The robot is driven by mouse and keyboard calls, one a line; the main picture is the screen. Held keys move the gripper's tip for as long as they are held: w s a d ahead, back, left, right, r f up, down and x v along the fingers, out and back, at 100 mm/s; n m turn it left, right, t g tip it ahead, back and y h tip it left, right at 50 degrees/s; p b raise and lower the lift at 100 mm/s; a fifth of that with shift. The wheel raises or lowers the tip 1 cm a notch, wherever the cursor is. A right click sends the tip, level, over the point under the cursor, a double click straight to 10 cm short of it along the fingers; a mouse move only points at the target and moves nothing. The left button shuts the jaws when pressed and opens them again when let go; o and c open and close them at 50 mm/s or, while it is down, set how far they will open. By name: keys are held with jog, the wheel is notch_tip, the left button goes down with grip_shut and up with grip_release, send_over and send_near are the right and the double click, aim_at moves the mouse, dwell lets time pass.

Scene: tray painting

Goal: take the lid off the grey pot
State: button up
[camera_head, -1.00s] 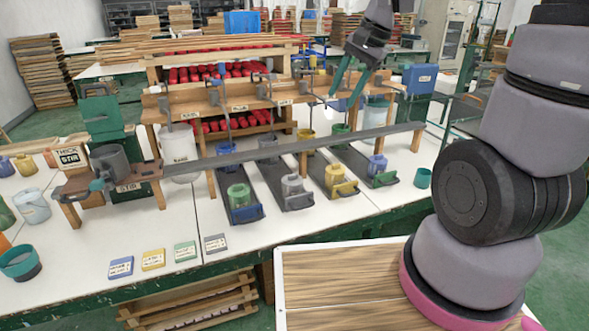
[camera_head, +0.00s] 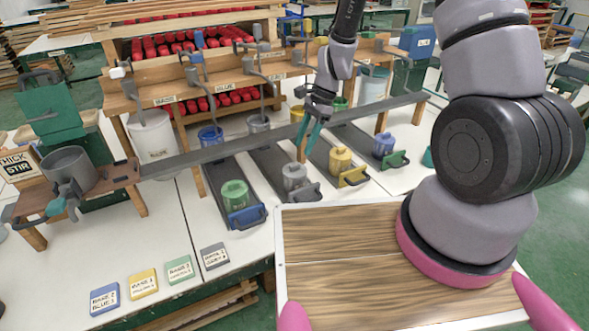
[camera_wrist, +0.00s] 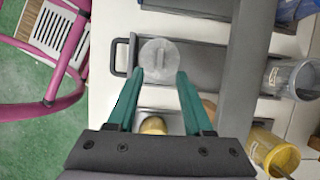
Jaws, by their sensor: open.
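The grey pot (camera_head: 294,178) stands upright with its lid on, on a dark sloping track with a grey front end, in the head view. In the wrist view the round grey lid (camera_wrist: 159,58) is seen from above, just beyond the fingertips and roughly centred between them. My gripper (camera_head: 309,145) is open and empty, pointing down above the grey pot's track and a little above the pot. Both teal fingers also show in the wrist view (camera_wrist: 160,76). I see no contact between fingers and lid.
Lidded green (camera_head: 235,194), yellow (camera_head: 340,159) and blue (camera_head: 383,144) pots stand on neighbouring tracks. A long dark rail (camera_head: 225,154) crosses above the tracks behind the grey pot. An open grey pot (camera_wrist: 291,78) stands beyond the rail.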

aim_at(295, 164)
jog(key=x, duration=0.6)
jog(key=shift+a+f, duration=0.2)
jog(key=shift+f, duration=0.05)
jog(key=shift+s, duration=0.1)
grip_shut()
